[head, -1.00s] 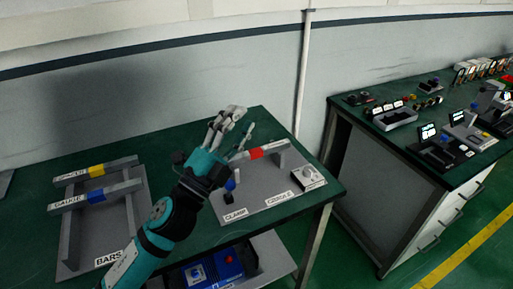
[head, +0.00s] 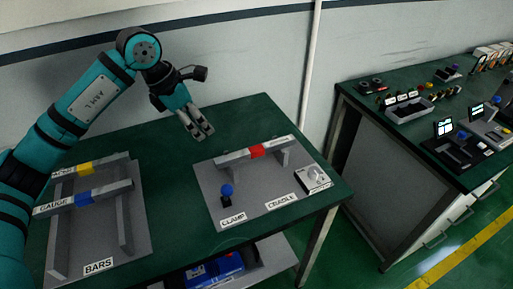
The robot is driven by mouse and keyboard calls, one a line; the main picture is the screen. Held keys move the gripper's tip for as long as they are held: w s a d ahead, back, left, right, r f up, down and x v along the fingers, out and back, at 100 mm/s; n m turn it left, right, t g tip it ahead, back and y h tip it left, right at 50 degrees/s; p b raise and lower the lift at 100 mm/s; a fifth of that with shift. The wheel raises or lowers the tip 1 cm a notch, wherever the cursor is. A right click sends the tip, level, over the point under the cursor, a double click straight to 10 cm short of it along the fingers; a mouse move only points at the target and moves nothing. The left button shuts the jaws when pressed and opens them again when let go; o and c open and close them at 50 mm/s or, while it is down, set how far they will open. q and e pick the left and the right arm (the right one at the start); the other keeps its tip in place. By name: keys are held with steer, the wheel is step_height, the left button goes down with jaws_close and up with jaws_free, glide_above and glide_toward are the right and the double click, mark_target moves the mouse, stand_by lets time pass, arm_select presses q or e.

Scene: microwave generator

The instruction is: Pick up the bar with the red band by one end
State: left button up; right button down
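The bar with the red band (head: 256,151) is a grey bar lying across the two uprights of the cradle on the right-hand grey plate (head: 235,190). Its band is at its middle and both ends show. My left gripper (head: 203,132) points down and to the right, behind and left of the bar's left end, apart from it. Its fingers hold nothing that I can see; their gap is too unclear to judge. My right gripper is out of view.
A blue-knobbed clamp lever (head: 226,191) and a white box with a dial (head: 314,178) flank the cradle. At left, a rack (head: 135,240) holds a yellow-banded bar (head: 86,168) and a blue-banded bar (head: 83,199), partly behind my arm. Another bench (head: 380,105) stands right.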

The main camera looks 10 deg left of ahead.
arm_select(q)
steer(key=p, duration=0.3)
glide_above(225, 158)
steer(key=s+a, duration=0.1)
step_height(225, 158, down, 8)
steer(key=shift+a+f, duration=0.15)
steer(key=shift+f, duration=0.5)
steer(key=p+x, duration=0.2)
steer(key=x, duration=0.1)
steer(key=shift+f, duration=0.4)
steer(key=shift+w+f, duration=0.1)
steer(key=shift+f, duration=0.35)
jaws_close()
